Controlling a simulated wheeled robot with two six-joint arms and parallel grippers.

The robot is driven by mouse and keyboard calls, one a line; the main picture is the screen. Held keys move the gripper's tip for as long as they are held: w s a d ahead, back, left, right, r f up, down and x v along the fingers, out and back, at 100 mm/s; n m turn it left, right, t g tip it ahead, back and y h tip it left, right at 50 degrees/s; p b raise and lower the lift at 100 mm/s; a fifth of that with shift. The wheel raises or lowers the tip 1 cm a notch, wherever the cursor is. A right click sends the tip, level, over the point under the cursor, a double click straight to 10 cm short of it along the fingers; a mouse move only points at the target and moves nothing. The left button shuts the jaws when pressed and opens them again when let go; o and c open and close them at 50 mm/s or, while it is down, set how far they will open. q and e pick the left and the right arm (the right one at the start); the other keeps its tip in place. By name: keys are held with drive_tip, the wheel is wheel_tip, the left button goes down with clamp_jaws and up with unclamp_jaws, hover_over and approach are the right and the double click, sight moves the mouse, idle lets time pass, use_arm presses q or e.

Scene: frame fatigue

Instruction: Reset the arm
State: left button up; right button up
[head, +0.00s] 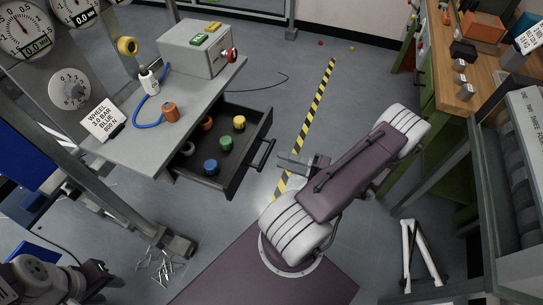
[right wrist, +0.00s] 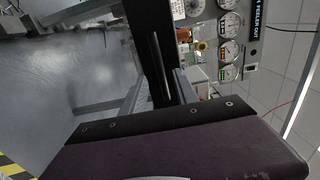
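My right arm (head: 345,178), with white and purple covers, reaches up from the lower middle of the head view. Its right gripper (head: 297,163) points left over the floor, to the right of the open drawer and apart from it. The grey fingers look parted, with nothing seen between them. In the right wrist view the purple wrist cover fills the bottom, with the finger parts (right wrist: 160,95) above it. Part of my left arm (head: 45,280) shows at the lower left corner; its gripper is not seen.
An open drawer (head: 262,140) holds several coloured cylinders under a grey bench (head: 150,135) with a control box (head: 197,48). A gauge panel (head: 70,45) stands left. A wooden workbench (head: 490,95) is at right. A white frame (head: 420,255) and loose metal pieces (head: 165,268) lie on the floor.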

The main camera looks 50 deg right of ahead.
drive_tip(key=shift+v, duration=1.25)
drive_tip(key=w+a+r+n+g+y+p, duration=0.1)
drive_tip(key=a+r+n+g+p, duration=0.25)
drive_tip(key=a+g, duration=0.5)
drive_tip(key=a+r+n+g+y+p, duration=0.1)
drive_tip(key=a+r+n+g+p, duration=0.2)
drive_tip(key=a+g, duration=0.5)
drive_tip(key=w+a+r+n+t+h+p, duration=0.1)
drive_tip(key=w+a+r+n+h+p, duration=0.3)
drive_tip(key=w+r+n+h, duration=0.1)
wheel_tip(320, 180, up, 2)
drive_tip(key=n+h, duration=0.1)
drive_tip(key=h, duration=0.2)
drive_tip(key=shift+w+a+n+h, duration=0.3)
drive_tip(key=shift+a+n+h, duration=0.05)
drive_tip(key=shift+h, duration=0.05)
